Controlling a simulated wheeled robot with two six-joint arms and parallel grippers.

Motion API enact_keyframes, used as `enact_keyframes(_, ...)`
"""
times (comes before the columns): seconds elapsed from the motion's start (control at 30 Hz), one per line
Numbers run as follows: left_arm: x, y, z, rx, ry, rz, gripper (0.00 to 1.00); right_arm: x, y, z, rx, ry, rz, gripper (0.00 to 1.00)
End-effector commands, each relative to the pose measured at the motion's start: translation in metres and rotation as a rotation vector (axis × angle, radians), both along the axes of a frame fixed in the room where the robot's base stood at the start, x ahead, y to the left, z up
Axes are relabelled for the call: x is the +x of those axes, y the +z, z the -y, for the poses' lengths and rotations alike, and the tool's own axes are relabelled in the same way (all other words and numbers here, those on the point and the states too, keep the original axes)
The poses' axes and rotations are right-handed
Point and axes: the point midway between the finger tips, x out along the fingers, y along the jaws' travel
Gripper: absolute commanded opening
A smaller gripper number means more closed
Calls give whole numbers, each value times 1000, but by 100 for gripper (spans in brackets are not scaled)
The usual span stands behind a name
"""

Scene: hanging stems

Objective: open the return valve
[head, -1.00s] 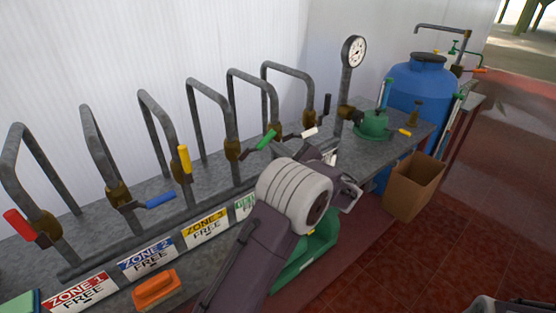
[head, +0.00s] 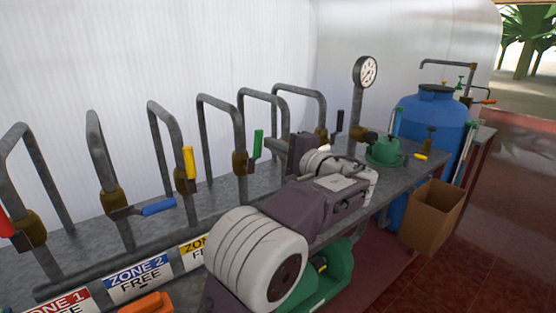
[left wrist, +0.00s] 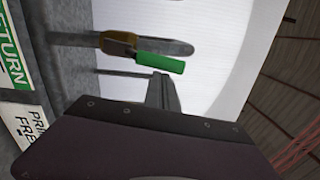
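The return valve has a green lever (head: 258,144) on a brass body (head: 240,163) on a grey pipe. The lever stands upright, along the pipe, like the yellow one. In the left wrist view the green lever (left wrist: 160,63) lies just beyond my fingers, by the green RETURN label (left wrist: 12,50). My left gripper (head: 272,143) reaches in from the right of the lever, its tips close beside it. I cannot tell whether they touch. Its fingers show as one narrow bar (left wrist: 163,90), together and holding nothing. My right gripper is out of view.
Neighbouring valves have a yellow lever (head: 188,162), a blue lever (head: 158,207) and a black lever (head: 340,121).

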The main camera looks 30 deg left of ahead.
Motion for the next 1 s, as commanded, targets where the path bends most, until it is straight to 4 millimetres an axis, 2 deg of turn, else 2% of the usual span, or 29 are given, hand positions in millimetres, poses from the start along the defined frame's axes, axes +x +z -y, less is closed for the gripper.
enact_keyframes(0.03,-3,-4,-1,-11,2,27,0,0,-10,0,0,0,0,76)
enact_keyframes(0.3,-11,2,-5,-52,1,124,0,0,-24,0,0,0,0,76)
enact_keyframes(1.0,-14,5,-7,-65,4,156,0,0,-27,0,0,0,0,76)
